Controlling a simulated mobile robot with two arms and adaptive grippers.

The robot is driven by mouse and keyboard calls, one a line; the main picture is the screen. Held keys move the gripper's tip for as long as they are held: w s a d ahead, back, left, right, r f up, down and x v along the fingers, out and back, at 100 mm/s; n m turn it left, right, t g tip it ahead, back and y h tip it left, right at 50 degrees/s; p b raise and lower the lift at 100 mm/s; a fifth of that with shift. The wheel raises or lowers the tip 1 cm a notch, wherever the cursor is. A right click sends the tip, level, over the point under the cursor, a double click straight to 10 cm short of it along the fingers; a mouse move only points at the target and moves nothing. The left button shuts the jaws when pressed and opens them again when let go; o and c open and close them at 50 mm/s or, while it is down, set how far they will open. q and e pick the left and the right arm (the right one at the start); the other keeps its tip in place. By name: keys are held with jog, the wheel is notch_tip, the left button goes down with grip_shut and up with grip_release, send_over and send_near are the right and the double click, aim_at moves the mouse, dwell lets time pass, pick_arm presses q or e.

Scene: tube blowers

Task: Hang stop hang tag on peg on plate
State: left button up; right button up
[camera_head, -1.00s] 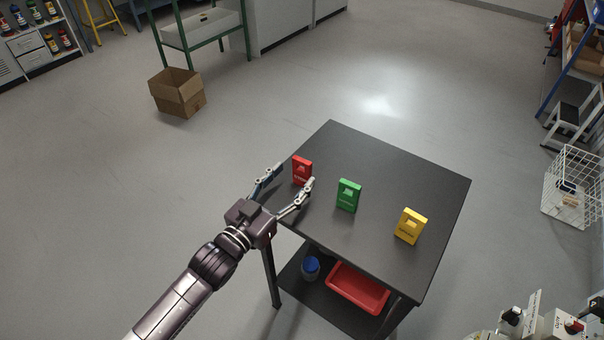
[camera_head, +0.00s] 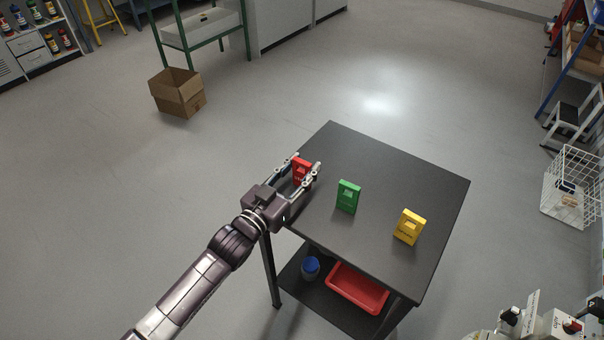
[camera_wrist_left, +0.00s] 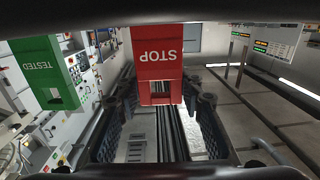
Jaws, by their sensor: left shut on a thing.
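The red stop tag (camera_head: 301,168) stands upright at the left corner of the dark table. My left gripper (camera_head: 308,162) is shut on it, with one finger at each side. In the left wrist view the red tag (camera_wrist_left: 158,50) faces me with STOP upside down and a square hole near its lower end, between the fingers (camera_wrist_left: 160,105). My right gripper is not in view. I cannot make out a peg or plate in these frames.
A green tag (camera_head: 348,196) and a yellow tag (camera_head: 409,226) stand on the table (camera_head: 390,165). A red tray (camera_head: 357,288) and blue-lidded jar (camera_head: 311,268) sit on its lower shelf. A machine with knobs (camera_head: 535,325) is at lower right.

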pick_arm(q)
jog(key=shift+r, duration=0.1)
notch_tip(320, 180, up, 20)
jog(key=s+a+f+n+t+y, duration=0.1)
jog(key=s+a+f+n+y, duration=0.2)
jog(key=s+a+f+y, duration=0.2)
jog(key=s+a+f+n+t+y, duration=0.2)
jog(key=s+a+f+n+y, duration=0.1)
jog(key=s+a, duration=0.9)
notch_tip(320, 180, down, 2)
jog(key=a+y+p, duration=0.1)
jog(key=a, duration=0.1)
jog(key=shift+a+n+y, duration=0.3)
jog(key=shift+y, duration=0.1)
